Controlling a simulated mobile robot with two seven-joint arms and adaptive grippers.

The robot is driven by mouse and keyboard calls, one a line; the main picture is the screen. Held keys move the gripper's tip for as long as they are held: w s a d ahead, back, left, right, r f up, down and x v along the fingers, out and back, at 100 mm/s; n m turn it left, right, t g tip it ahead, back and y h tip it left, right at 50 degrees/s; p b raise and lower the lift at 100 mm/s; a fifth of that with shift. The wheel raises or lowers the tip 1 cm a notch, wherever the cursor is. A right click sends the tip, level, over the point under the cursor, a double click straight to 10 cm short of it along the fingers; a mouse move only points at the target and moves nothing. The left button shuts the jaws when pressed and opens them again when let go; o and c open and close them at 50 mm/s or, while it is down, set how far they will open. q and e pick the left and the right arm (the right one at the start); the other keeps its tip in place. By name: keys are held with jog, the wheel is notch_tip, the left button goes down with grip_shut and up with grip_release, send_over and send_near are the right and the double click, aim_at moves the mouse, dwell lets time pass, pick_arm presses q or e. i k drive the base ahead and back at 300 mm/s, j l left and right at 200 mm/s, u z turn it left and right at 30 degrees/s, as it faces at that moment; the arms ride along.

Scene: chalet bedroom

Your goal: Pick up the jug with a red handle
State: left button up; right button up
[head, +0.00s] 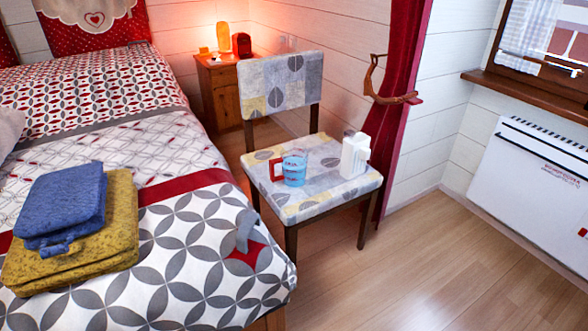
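The jug (294,171) is small, with a light blue see-through body and a red handle (276,170) on its left side. It stands upright on the patterned seat of a chair (318,205), beside the bed. A white bottle-shaped container (354,156) stands to its right on the same seat, apart from it. Neither of my grippers shows in the head view.
The bed (190,240) fills the left, with folded blue (62,200) and yellow (120,225) textiles on it. A nightstand (222,92) with a lit lamp stands behind. A red curtain (408,60) hangs right of the chair. Wooden floor (430,270) is clear at front right, before a white heater (535,185).

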aim_at(291, 168)
jog(key=i+l+u, duration=0.15)
jog(key=l, duration=0.2)
jog(key=i+l+u, duration=0.15)
jog(key=l, duration=0.25)
jog(key=i+l+u, duration=0.15)
jog(key=l, duration=0.25)
jog(key=i+l+u, duration=0.15)
jog(key=l, duration=0.3)
jog(key=i+l+u, duration=0.1)
jog(key=l, duration=0.35)
jog(key=i+l+u, duration=0.15)
jog(key=l, duration=0.3)
jog(key=i+l+u, duration=0.15)
jog(key=l, duration=0.3)
